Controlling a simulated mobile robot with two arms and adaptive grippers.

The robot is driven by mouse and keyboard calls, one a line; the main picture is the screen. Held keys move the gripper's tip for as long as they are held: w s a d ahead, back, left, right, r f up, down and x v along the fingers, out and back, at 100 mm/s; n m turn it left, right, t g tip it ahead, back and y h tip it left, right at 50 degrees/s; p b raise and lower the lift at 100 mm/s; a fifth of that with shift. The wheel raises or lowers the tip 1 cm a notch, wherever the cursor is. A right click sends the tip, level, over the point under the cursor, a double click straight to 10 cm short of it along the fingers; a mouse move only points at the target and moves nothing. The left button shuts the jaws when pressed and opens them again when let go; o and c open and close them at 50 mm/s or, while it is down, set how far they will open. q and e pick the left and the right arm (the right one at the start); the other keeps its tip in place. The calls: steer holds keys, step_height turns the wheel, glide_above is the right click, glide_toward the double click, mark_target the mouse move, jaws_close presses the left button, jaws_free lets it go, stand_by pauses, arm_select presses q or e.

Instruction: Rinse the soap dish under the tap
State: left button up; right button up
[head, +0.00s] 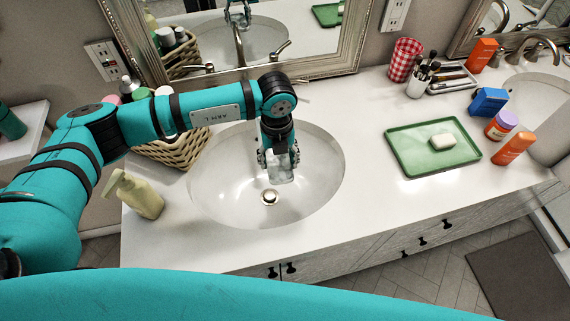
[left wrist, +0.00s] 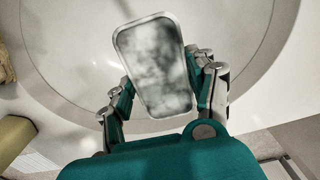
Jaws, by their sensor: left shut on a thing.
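My left gripper (head: 279,160) is over the white sink basin (head: 215,185), pointing down. It is shut on the soap dish (head: 281,175), a small pale, translucent tray, and holds it above the drain. In the left wrist view the soap dish (left wrist: 152,65) shows as a rounded rectangle with a light rim and a mottled grey middle. It sits between the two fingers of the left gripper (left wrist: 160,92). The tap of this basin is hidden behind my left arm; a tap shows in the mirror (head: 240,45). My right gripper is not in view.
A soap bar (head: 442,141) lies on a green tray (head: 405,160) right of the basin. A pump bottle (head: 137,195) stands left of the basin, near a wicker basket (head: 178,153) of bottles. The counter between basin and green tray is clear.

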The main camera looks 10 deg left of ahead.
arm_select(q)
steer(key=shift+w+a+f, duration=0.2)
steer(key=shift+w+a, duration=0.4)
steer(key=shift+w, duration=0.1)
steer(key=shift+w+a+f+b, duration=0.25)
steer(key=shift+w+a+b, duration=0.25)
steer(key=shift+w+a, duration=0.1)
steer(key=shift+w+a+f+b, duration=0.2)
steer(key=shift+w+a+b, duration=0.25)
steer(key=shift+w+a, duration=0.15)
steer(key=shift+w+a+f+b, duration=0.15)
steer(key=shift+w+a+b, duration=0.75)
steer(key=shift+w+a, duration=0.2)
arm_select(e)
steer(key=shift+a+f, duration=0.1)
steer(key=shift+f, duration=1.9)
arm_select(q)
steer(key=shift+w+d, duration=0.1)
steer(key=shift+d, duration=0.05)
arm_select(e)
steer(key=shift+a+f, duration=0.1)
arm_select(q)
steer(key=shift+w+d+b, duration=0.35)
steer(key=shift+b, duration=0.05)
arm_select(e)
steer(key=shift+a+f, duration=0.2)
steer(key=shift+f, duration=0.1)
